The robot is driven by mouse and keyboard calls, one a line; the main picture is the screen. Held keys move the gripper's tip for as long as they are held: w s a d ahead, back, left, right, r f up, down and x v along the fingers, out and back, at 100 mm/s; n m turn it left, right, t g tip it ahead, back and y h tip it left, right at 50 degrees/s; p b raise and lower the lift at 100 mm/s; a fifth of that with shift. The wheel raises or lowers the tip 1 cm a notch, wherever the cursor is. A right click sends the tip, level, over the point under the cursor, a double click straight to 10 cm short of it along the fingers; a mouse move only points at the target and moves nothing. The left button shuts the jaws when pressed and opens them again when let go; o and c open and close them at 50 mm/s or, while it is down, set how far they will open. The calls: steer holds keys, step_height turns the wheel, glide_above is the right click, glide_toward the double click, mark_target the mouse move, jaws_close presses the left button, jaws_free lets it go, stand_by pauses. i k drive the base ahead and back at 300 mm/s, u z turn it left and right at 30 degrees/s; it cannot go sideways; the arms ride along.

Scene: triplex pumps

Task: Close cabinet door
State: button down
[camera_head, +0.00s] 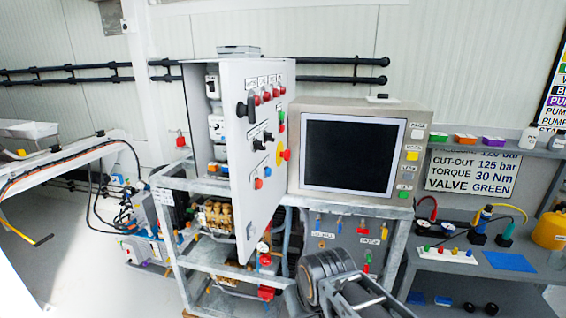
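The grey cabinet door (240,190) stands open in the head view, swung out towards me. Its outer face carries red, green and blue buttons, black rotary switches and a red knob on a yellow disc. To its left, the open cabinet (190,90) shows white and blue electrical parts inside. The door hides the right part of the interior. A dark grey, rounded part of my arm shows at bottom centre, to the right of the door's lower end. I cannot make out any gripper fingers or anything held.
A monitor unit (352,155) stands right of the door on the metal frame (180,240). Brass-coloured pump parts (216,215) sit below the cabinet. Benches with cables and small parts are at right (505,265) and left.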

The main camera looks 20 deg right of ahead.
mark_target(252, 206)
steer(key=z, duration=0.05)
steer(key=i, duration=0.4)
steer(key=z, duration=1.05)
steer(key=k, duration=1)
steer(key=u, duration=1.2)
steer(key=i, duration=0.45)
steer(key=z, duration=0.15)
